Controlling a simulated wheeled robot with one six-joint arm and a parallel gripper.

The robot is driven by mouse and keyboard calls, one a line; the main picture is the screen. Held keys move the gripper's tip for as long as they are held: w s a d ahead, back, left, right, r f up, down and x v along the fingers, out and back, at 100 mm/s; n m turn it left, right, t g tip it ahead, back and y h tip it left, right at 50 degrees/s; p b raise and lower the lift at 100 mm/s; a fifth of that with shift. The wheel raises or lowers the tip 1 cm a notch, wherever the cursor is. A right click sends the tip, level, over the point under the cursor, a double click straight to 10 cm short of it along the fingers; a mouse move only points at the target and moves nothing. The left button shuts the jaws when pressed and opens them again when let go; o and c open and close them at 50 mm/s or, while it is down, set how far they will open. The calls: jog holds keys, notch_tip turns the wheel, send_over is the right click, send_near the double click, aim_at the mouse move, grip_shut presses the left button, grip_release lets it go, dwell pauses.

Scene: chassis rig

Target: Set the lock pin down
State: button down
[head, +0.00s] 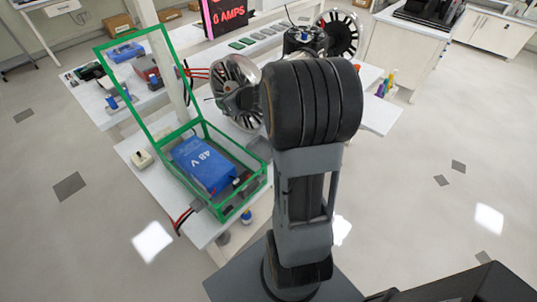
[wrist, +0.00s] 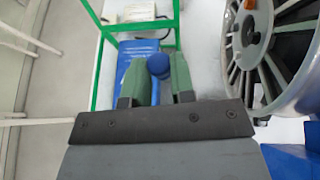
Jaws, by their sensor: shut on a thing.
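My gripper (wrist: 157,76) shows in the wrist view, its two green-padded fingers closed on the lock pin (wrist: 158,63). Only the pin's round blue knob shows clearly; the rest is hidden between the fingers. Beyond it in the wrist view are a green frame (wrist: 95,72) and a blue surface (wrist: 139,45). In the head view my own arm hides the gripper and the held pin.
In the head view, a green frame box (head: 184,184) with its lid raised holds a blue 48 V battery (head: 203,165) on the white bench (head: 141,178). A spoked wheel (wrist: 285,55) is close at right in the wrist view. A small blue-topped item (head: 246,216) sits by the bench edge.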

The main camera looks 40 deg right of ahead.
jog(key=r+m+h+b, duration=0.1)
jog(key=b, duration=0.4)
send_over(256, 145)
jog(key=s+a, duration=0.3)
jog(key=s, duration=0.1)
notch_tip(256, 145, down, 26)
jog(key=b, duration=0.5)
jog(key=shift+s+d, duration=0.1)
jog(key=shift+s, duration=0.05)
jog(key=shift+b, duration=0.35)
jog(key=shift+f, duration=0.2)
jog(key=c, duration=1)
grip_release()
jog(key=shift+o, duration=0.2)
jog(key=shift+r, duration=0.15)
